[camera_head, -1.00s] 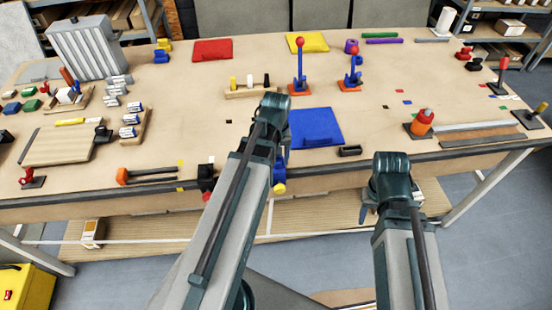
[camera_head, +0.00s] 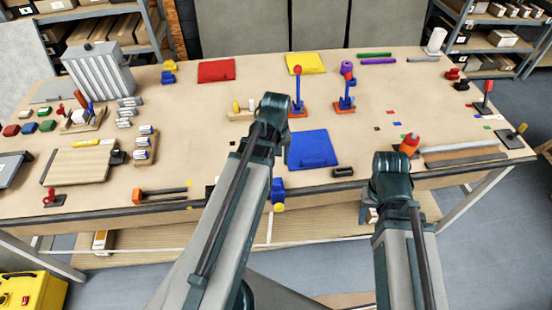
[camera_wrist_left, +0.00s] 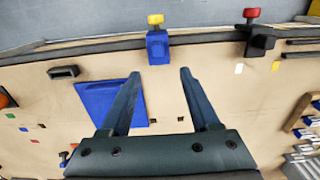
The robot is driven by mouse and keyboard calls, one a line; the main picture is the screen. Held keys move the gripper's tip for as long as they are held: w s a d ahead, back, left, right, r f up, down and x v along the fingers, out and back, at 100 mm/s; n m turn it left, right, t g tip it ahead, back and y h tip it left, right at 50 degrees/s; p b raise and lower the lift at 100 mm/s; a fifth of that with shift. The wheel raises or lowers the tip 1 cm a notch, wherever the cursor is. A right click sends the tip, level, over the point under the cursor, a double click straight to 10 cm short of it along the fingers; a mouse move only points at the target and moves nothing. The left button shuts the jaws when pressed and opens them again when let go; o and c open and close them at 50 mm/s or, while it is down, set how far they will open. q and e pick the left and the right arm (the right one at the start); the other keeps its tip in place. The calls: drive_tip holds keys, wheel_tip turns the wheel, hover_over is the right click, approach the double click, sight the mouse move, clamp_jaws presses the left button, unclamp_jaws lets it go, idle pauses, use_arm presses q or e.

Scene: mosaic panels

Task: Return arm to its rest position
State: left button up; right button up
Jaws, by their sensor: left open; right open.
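My left gripper (camera_wrist_left: 160,74) is open, with its two dark fingers apart and nothing between them in the left wrist view. My right arm stands in front of the table at the right. Its gripper (camera_head: 366,208) is mostly hidden behind its wrist, low near the table front, and I see nothing held in it.
The worktable (camera_head: 230,110) carries a red panel (camera_head: 216,70), a yellow panel (camera_head: 305,63) and red-topped posts (camera_head: 298,90). A blue clamp (camera_wrist_left: 157,45) with a yellow knob sits on the front edge close to my left fingers. A wooden board (camera_head: 82,160) lies at left.

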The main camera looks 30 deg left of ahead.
use_arm(q)
drive_tip(key=shift+r, duration=0.15)
idle(0.3)
drive_tip(key=s+d+f+m+b, duration=0.3)
drive_tip(key=d+f+m+b, duration=0.2)
drive_tip(key=d, duration=0.5)
drive_tip(key=s+d+f+m+y+b, duration=0.1)
drive_tip(key=s+d+f+m+b, duration=0.3)
drive_tip(key=d+f+b, duration=0.6)
drive_tip(key=shift+d+m, duration=0.2)
drive_tip(key=shift+m, duration=0.6)
drive_tip(key=shift+f, duration=0.1)
